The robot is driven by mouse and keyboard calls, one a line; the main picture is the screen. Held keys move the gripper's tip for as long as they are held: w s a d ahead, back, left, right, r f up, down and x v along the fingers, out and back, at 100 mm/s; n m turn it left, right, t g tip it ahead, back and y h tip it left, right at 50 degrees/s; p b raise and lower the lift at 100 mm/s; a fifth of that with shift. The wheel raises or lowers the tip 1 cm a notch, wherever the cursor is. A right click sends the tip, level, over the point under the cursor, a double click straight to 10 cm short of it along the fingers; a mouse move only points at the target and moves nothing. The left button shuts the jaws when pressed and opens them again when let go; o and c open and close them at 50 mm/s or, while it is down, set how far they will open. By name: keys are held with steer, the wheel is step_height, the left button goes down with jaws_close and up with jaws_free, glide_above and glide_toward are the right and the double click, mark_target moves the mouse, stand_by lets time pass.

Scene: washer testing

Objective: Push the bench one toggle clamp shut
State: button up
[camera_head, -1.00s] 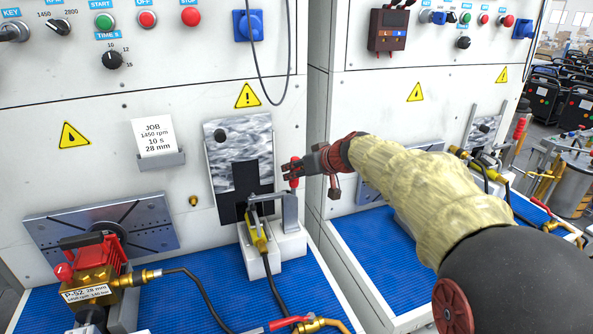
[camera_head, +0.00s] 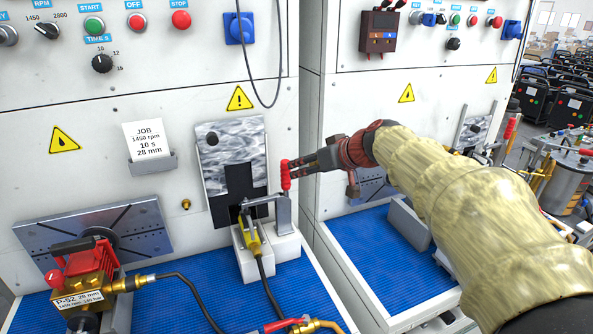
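The bench one toggle clamp (camera_head: 284,212) is a grey metal clamp on a white block at the left bench. Its red handle (camera_head: 286,178) stands upright. Its grey bar reaches left over a yellow fitting (camera_head: 249,234) on a black hose; I cannot tell whether it presses on it. My gripper (camera_head: 291,164) comes in from the right, pointing left, its dark fingertips at the top of the red handle. Whether they touch it, and how far the fingers are apart, I cannot tell.
A grey plate (camera_head: 230,143) with a dark cut-out stands behind the clamp. A red and brass pump (camera_head: 85,277) sits at lower left. A loose cable (camera_head: 260,92) hangs above. Bench two's blue mat (camera_head: 375,250) lies right, under my arm. Blue mat (camera_head: 180,300) is partly clear in front.

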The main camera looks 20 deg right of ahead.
steer(key=shift+v, duration=1.4)
steer(key=s+a+f+m+g+h, duration=0.1)
steer(key=s+a+f+m+g, duration=0.2)
steer(key=s+f, duration=0.7)
steer(key=s+a+f+g+h+p, duration=0.1)
steer(key=s+a, duration=0.2)
steer(key=s, duration=0.7)
steer(key=s+a+f+n+g+h+p, duration=0.1)
steer(key=s+a, duration=0.3)
steer(key=s, duration=0.7)
steer(key=shift+a+f, duration=0.25)
steer(key=shift+f, duration=0.25)
